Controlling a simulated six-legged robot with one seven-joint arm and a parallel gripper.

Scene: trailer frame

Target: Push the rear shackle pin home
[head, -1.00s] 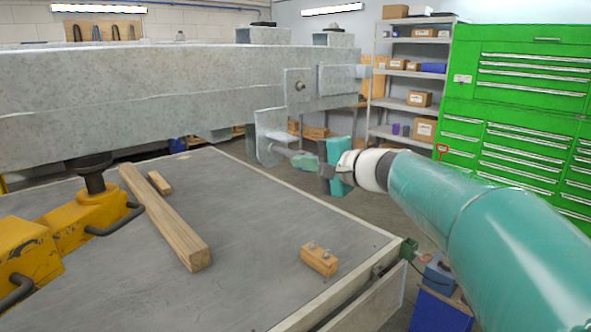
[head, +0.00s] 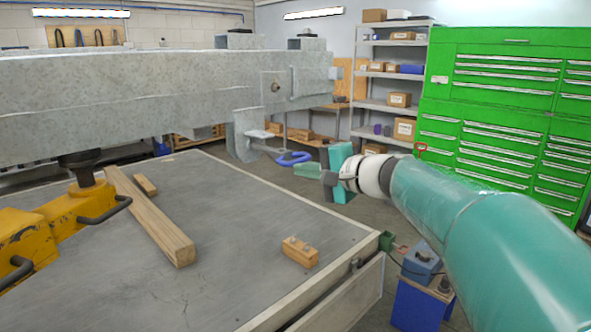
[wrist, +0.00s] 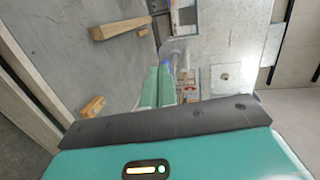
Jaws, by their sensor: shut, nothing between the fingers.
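A blue loop-shaped handle (head: 294,158), which looks like the pin's end, sits at the right of a grey hanger bracket (head: 246,136) under the trailer frame. A thin grey rod runs from it toward the bracket. How deep the pin sits cannot be told. My gripper (head: 298,170) is shut and empty, its green fingers just below and right of the blue loop. Touch or gap is unclear. In the wrist view the shut fingers (wrist: 163,72) point at the bracket, and a bit of blue (wrist: 167,63) shows just beyond their tips.
The galvanised trailer beam (head: 130,100) spans the upper left. Below it is a grey bench top (head: 225,225) with a long timber (head: 150,217) and a small drilled wood block (head: 300,251). A yellow jack (head: 55,220) stands at left. Green drawers (head: 495,110) stand behind my arm.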

